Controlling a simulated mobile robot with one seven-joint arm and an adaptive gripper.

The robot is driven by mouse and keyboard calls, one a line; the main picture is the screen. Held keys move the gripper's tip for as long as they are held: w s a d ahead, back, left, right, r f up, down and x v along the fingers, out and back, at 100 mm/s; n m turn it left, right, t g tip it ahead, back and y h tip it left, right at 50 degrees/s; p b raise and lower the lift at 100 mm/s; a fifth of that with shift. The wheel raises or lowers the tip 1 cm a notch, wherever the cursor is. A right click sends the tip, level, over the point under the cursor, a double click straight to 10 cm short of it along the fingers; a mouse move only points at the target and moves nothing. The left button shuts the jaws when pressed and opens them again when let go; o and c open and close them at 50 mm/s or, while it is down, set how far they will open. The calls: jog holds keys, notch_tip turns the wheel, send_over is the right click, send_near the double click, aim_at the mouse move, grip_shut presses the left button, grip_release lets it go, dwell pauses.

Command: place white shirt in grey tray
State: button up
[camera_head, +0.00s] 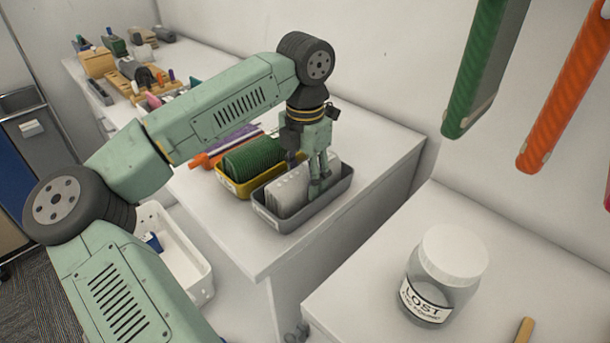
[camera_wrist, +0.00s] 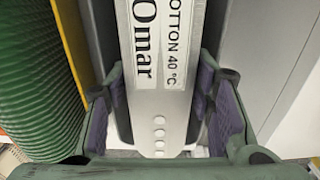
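The grey tray (camera_head: 285,223) stands near the front edge of the white table. Folded white shirts (camera_head: 285,192) stand on edge in its left part. My gripper (camera_head: 318,182) points down into the tray, beside these shirts. In the wrist view a white shirt (camera_wrist: 160,110), labelled "Omar" and "COTTON 40 °C", lies between the two purple-padded fingers of my gripper (camera_wrist: 165,115). One finger is on each side of it. I cannot tell whether both pads press on it. The shirt's lower part is hidden.
A yellow tray (camera_head: 228,183) with green folded items (camera_head: 252,160) stands directly left of the grey tray. A white bin (camera_head: 182,262) is below the table's left side. A "LOST" jar (camera_head: 443,275) stands on the front right surface. Green and orange objects (camera_head: 565,85) hang at upper right.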

aim_at(305, 169)
jog(key=shift+o, duration=0.7)
jog(key=shift+r, duration=0.15)
jog(key=shift+r, duration=0.2)
notch_tip(305, 169, up, 12)
jog(key=b, duration=0.2)
jog(key=shift+f, duration=0.15)
